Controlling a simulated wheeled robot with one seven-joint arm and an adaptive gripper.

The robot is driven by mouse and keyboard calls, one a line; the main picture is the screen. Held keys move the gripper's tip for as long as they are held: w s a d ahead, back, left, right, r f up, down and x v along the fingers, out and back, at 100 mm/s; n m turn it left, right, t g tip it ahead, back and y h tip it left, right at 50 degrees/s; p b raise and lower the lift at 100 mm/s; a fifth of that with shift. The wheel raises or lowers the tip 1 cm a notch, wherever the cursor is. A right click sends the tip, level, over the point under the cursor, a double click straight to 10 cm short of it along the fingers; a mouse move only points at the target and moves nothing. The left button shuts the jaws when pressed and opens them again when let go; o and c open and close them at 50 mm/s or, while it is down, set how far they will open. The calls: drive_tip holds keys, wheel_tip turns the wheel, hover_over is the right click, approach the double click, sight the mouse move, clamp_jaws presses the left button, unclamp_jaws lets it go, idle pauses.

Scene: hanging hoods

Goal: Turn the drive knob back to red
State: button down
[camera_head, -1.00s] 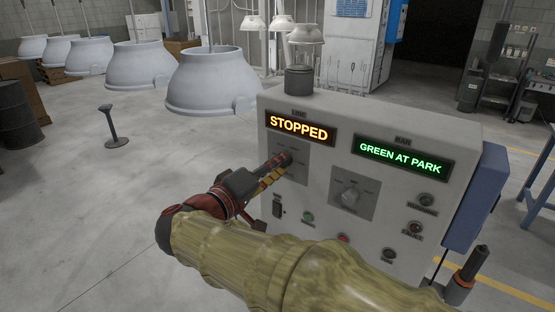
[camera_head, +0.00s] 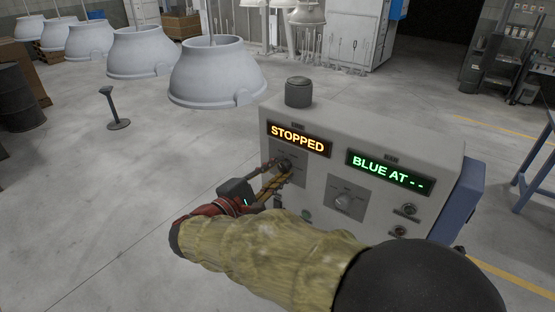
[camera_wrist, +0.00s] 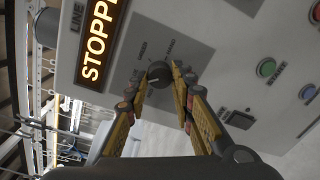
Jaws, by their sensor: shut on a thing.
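A control box (camera_head: 375,145) stands in front of me with two dark knobs on grey plates. The left knob (camera_wrist: 158,73) is under the amber "STOPPED" display (camera_head: 298,138). My gripper (camera_head: 280,168) is at this knob, and in the wrist view its two yellow fingers (camera_wrist: 159,79) are closed on either side of it. The dial print around the knob is partly hidden by the fingers. The right knob (camera_head: 345,201) is free under the green display (camera_head: 390,172), which reads "BLUE AT - -". I cannot read which knob is labelled drive.
Green (camera_wrist: 266,67) and red (camera_wrist: 307,92) buttons sit low on the panel. A dark cylinder (camera_head: 298,92) stands on the box top. Large grey hoods (camera_head: 216,72) hang at the left, and a small stand (camera_head: 116,110) is on the open floor.

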drive_tip(key=n+p, duration=0.6)
drive_tip(key=p, duration=0.2)
drive_tip(key=shift+r, duration=0.1)
drive_tip(key=n+p, duration=0.3)
drive_tip(key=p, duration=0.1)
drive_tip(key=shift+n, duration=0.3)
drive_tip(key=shift+f+n+p, duration=0.25)
drive_tip(key=shift+n+p, duration=0.05)
drive_tip(key=shift+p, duration=0.1)
drive_tip(key=shift+s+f, duration=0.1)
drive_tip(key=c, duration=1.5)
unclamp_jaws()
drive_tip(key=v, duration=1.2)
drive_tip(key=shift+f, duration=0.15)
